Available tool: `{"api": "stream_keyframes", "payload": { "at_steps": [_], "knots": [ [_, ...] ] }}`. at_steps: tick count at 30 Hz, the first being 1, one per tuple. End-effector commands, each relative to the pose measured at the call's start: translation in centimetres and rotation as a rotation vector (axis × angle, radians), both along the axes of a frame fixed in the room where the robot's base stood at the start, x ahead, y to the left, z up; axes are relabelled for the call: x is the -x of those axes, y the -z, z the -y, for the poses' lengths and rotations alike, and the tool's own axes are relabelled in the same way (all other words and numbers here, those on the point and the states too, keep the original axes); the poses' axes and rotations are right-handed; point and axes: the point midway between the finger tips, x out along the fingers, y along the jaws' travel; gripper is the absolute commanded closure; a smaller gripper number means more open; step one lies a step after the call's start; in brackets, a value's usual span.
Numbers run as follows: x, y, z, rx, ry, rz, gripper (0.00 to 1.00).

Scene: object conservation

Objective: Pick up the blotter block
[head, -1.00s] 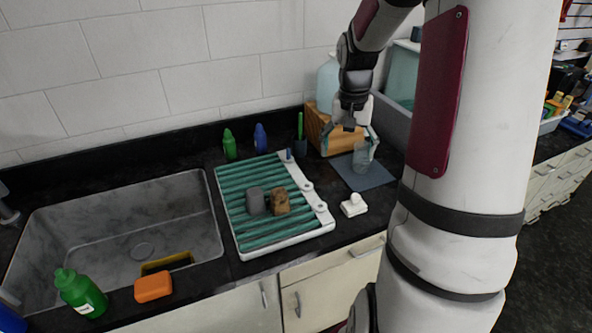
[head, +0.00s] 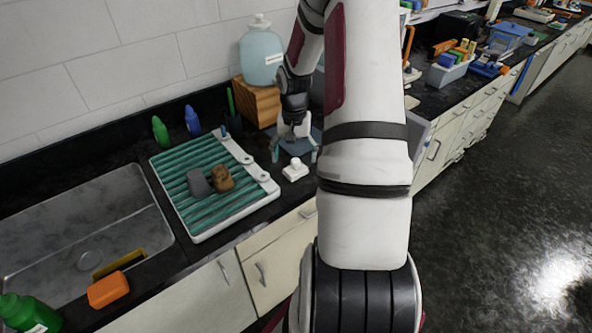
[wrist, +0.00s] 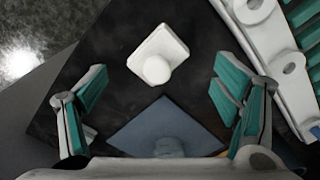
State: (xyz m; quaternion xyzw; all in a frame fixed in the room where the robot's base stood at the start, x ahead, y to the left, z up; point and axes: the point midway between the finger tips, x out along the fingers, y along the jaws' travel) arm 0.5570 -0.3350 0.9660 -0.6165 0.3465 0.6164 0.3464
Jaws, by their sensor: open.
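The blotter block, a white square block with a round knob on top (head: 295,170), sits on the dark counter right of the ribbed tray. In the wrist view the block (wrist: 168,48) lies ahead of and between my spread fingers, with its knob facing the camera. My gripper (head: 294,151) is open and empty, pointing down, just behind and above the block. In the wrist view my gripper (wrist: 160,85) shows teal pads on both fingers, with clear space between them and the block.
A blue mat (wrist: 150,125) lies beside the block; a clear vessel (wrist: 168,147) stands on it, partly cut off. The white tray with green ribs (head: 195,238) holds a grey block (head: 198,183) and a brown piece (head: 222,179). A large jug (head: 262,55) stands on a wooden stand behind.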

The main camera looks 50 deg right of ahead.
Motion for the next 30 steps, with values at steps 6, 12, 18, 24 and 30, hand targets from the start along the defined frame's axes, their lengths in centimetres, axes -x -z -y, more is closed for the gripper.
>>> {"api": "stream_keyframes", "payload": {
  "at_steps": [6, 12, 18, 24, 30],
  "knots": [
    [0.1, 2.1, 0.4, -0.003, 0.000, -0.002, 0.18],
    [0.0, 4.6, 0.6, -0.002, 0.000, -0.001, 0.18],
    [0.0, 5.2, 0.6, 0.000, 0.000, 0.000, 0.18],
    [0.0, 5.2, 0.6, 0.000, 0.000, 0.000, 0.34],
    [0.0, 5.2, 0.6, -0.001, 0.000, -0.001, 0.63]
  ]
}}
